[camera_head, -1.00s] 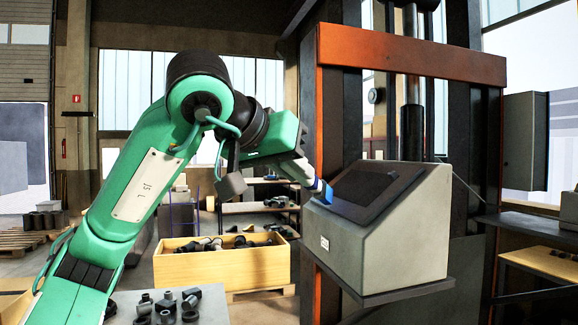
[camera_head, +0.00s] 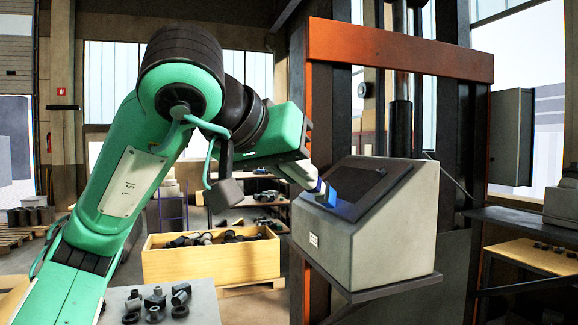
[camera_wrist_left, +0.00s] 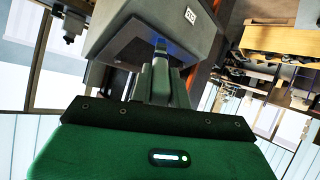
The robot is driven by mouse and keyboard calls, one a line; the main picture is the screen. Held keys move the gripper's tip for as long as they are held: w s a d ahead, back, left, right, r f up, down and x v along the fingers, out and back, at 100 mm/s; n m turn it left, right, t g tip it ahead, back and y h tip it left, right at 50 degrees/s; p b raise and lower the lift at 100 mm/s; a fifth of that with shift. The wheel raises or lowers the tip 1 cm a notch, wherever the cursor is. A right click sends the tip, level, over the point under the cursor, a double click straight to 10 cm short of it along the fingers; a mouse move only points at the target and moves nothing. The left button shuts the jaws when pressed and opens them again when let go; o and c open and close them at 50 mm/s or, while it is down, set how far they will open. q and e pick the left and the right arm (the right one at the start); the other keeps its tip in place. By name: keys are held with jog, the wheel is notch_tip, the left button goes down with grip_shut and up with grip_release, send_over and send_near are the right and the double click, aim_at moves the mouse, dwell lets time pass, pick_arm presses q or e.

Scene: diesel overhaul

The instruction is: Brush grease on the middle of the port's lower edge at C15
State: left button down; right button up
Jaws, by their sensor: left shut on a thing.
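A grey block with a sloped face (camera_head: 365,225) stands on a shelf on the orange and black frame, with a dark panel or opening (camera_head: 362,188) in that face. My left gripper (camera_head: 312,184) reaches in from the left and is shut on a slim tool with a blue end (camera_head: 329,194), perhaps the brush. The blue end is at the left part of the dark area; whether it touches cannot be told. In the left wrist view the gripper (camera_wrist_left: 160,72) points at the block (camera_wrist_left: 120,28), and the tool's blue end lies against the dark area. My right gripper is not in view.
The shelf edge (camera_head: 385,290) juts out under the block. A wooden crate of dark parts (camera_head: 210,266) stands behind, to the left. A grey table (camera_head: 205,303) with several small metal parts is at lower left. A bench (camera_head: 545,256) stands at right.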

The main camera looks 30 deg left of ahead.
pick_arm(q)
jog(key=shift+s+d+r+p, duration=0.1)
jog(key=shift+s+d+p, duration=0.35)
jog(key=shift+d+p, duration=0.1)
jog(key=w+a+p, duration=0.1)
jog(key=w+a, duration=0.8)
jog(key=a, duration=0.1)
jog(key=shift+a+p, duration=0.2)
jog(key=shift+p, duration=0.15)
dwell(1.9)
jog(key=shift+s, duration=0.1)
